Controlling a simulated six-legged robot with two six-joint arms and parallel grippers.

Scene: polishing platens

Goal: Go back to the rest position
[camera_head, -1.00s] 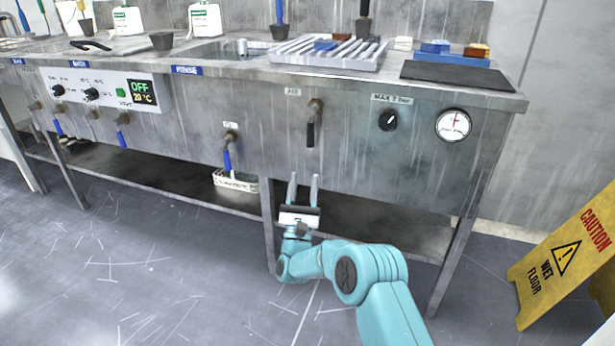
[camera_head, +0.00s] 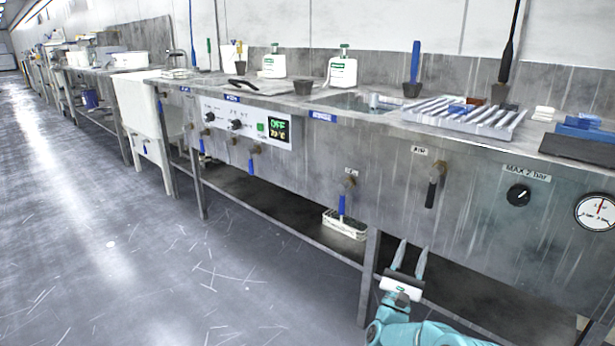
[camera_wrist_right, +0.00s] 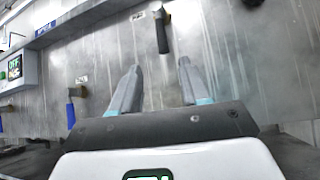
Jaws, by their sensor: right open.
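My right gripper (camera_head: 411,258) is open and empty in the head view. It points up in front of the steel wash bench (camera_head: 290,170), below the air valve with a black handle (camera_head: 434,186). In the right wrist view, the two fingers of the gripper (camera_wrist_right: 158,80) stand apart with nothing between them. The black valve handle (camera_wrist_right: 162,38) shows just beyond the fingertips there; I cannot tell the exact gap. My left gripper is not in view.
A lower shelf (camera_head: 270,215) holds a white basket (camera_head: 345,226). A ribbed tray (camera_head: 465,117), white bottles (camera_head: 342,72) and a gauge (camera_head: 597,212) are at the bench. A white tub (camera_head: 140,110) stands farther left. The floor (camera_head: 150,270) at left is clear.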

